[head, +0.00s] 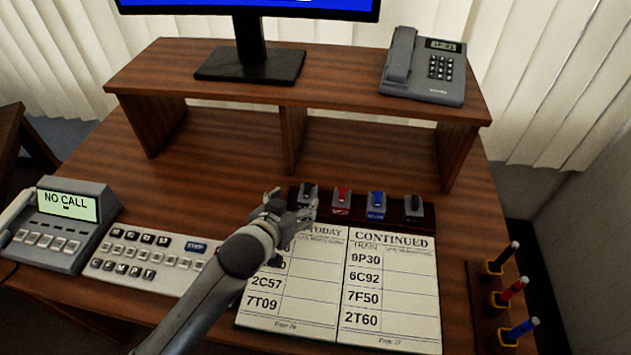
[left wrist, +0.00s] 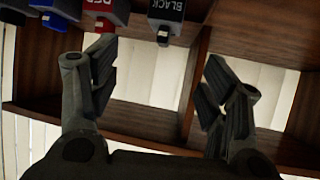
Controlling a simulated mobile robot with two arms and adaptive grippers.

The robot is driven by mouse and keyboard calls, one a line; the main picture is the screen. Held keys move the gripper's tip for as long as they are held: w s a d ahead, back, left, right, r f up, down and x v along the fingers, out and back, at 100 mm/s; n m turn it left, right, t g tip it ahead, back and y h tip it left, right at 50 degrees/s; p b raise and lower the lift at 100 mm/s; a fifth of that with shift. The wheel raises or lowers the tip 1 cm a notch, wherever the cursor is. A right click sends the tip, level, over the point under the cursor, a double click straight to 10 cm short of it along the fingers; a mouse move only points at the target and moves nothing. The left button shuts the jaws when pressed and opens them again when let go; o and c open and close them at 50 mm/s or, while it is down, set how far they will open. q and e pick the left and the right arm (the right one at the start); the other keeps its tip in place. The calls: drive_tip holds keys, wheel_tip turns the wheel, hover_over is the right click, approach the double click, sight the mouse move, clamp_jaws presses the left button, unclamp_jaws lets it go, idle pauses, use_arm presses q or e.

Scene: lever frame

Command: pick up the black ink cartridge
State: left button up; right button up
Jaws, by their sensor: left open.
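The black ink cartridge (head: 308,193) stands at the left end of a dark holder (head: 394,219) on the desk, behind the open book. In the left wrist view the cartridge (left wrist: 167,14) shows at the top edge with the word BLACK, partly cut off. My left gripper (head: 306,212) is open and empty, just in front of the black cartridge in the head view. In the left wrist view its two fingers (left wrist: 160,66) are spread wide, with the cartridge above the gap between them. I cannot tell how far apart they are in height. My right gripper is not in view.
A red cartridge (head: 341,198), a blue cartridge (head: 376,202) and a grey one (head: 414,208) stand in the same holder. The book (head: 392,290) lies in front. A raised wooden shelf (head: 330,87) stands behind. A keyboard (head: 150,259) lies left, pens (head: 514,290) stand right.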

sight(306, 188)
use_arm(q)
drive_tip(key=shift+x, duration=0.95)
drive_tip(key=x, duration=0.3)
drive_tip(key=shift+w+d, duration=0.1)
drive_tip(key=shift+w, duration=0.15)
drive_tip(key=shift+w+d+f, duration=0.1)
drive_tip(key=shift+w, duration=0.25)
drive_tip(key=x, duration=0.3)
drive_tip(key=shift+w+f, duration=0.15)
drive_tip(key=shift+w, duration=0.25)
drive_tip(key=shift+w+d+f, duration=0.15)
drive_tip(key=shift+w+f, duration=0.15)
drive_tip(key=shift+w, duration=0.2)
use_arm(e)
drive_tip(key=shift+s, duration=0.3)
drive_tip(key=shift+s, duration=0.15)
